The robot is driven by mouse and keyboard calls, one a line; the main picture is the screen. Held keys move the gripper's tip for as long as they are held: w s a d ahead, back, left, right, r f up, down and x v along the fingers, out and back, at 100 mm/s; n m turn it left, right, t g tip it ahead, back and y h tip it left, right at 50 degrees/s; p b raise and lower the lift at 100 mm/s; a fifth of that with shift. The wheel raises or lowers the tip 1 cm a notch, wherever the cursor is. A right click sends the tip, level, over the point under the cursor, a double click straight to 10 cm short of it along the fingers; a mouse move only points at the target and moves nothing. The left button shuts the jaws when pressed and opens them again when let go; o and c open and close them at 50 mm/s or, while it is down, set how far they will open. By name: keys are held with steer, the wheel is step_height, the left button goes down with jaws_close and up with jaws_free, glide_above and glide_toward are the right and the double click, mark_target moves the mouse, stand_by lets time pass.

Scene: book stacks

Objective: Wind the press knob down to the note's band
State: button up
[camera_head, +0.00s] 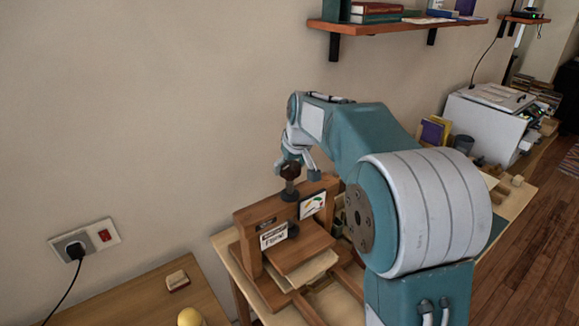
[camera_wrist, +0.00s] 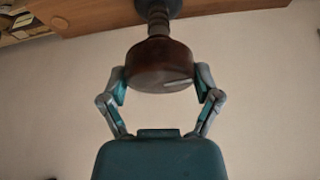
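The dark brown press knob (camera_head: 291,170) tops the screw of the wooden press (camera_head: 312,240). In the wrist view the round knob (camera_wrist: 160,66) has a pale line on its face. My gripper (camera_wrist: 161,75) has one finger on each side of it. The fingers look slightly spread, with a narrow gap on the right in the head view; contact is hard to judge. A white note (camera_head: 313,205) with a coloured drawing is on the press's crossbar, right of the screw. A lettered plate (camera_head: 273,237) is left of it. Any band on the note is too small to read.
A wall shelf (camera_head: 395,25) with books is above. A socket with a plug (camera_head: 75,247) is at left. A small block (camera_head: 178,280) and a yellow round object (camera_head: 190,317) lie on the left table. A white machine (camera_head: 490,120) stands at right. My arm hides part of the bench.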

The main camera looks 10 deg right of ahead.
steer(key=shift+f, duration=0.1)
steer(key=m+h, duration=0.1)
steer(key=m, duration=0.2)
steer(key=m+h, duration=0.1)
steer(key=m, duration=0.2)
steer(key=shift+m+h, duration=0.3)
steer(key=m, duration=0.2)
steer(key=m+h, duration=0.1)
steer(key=m, duration=0.1)
steer(key=shift+g+h, duration=0.3)
steer(key=shift+g, duration=0.1)
steer(key=shift+m, duration=0.5)
steer(key=shift+w+r, duration=0.1)
steer(key=shift+r, duration=0.15)
steer(key=o, duration=0.9)
steer(key=shift+o, duration=0.2)
steer(key=shift+a+f, duration=0.1)
